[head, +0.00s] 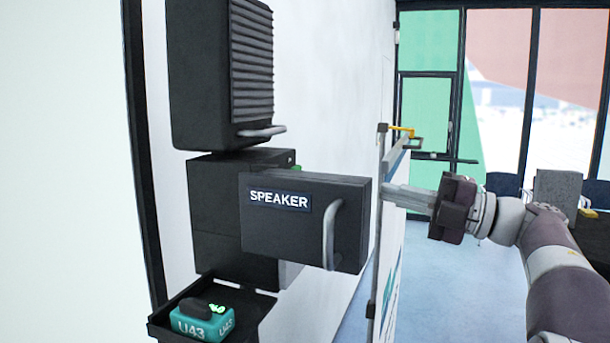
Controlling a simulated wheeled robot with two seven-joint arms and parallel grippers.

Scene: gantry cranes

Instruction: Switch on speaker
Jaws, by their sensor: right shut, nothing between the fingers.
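A dark box on the wall has a door (265,232) labelled SPEAKER, swung outward, with a grey vertical handle (329,235) near its right edge. The dark box body (222,215) is behind it, and a bit of green (295,168) shows just above the door. The switch inside is hidden by the door. My left gripper is not in view.
Above hangs a dark ribbed box (222,75) with a handle. Below is an open dark tray (257,306) holding a teal block (203,320) marked U43. A white panel (388,240) with a yellow-topped edge stands behind my gripper.

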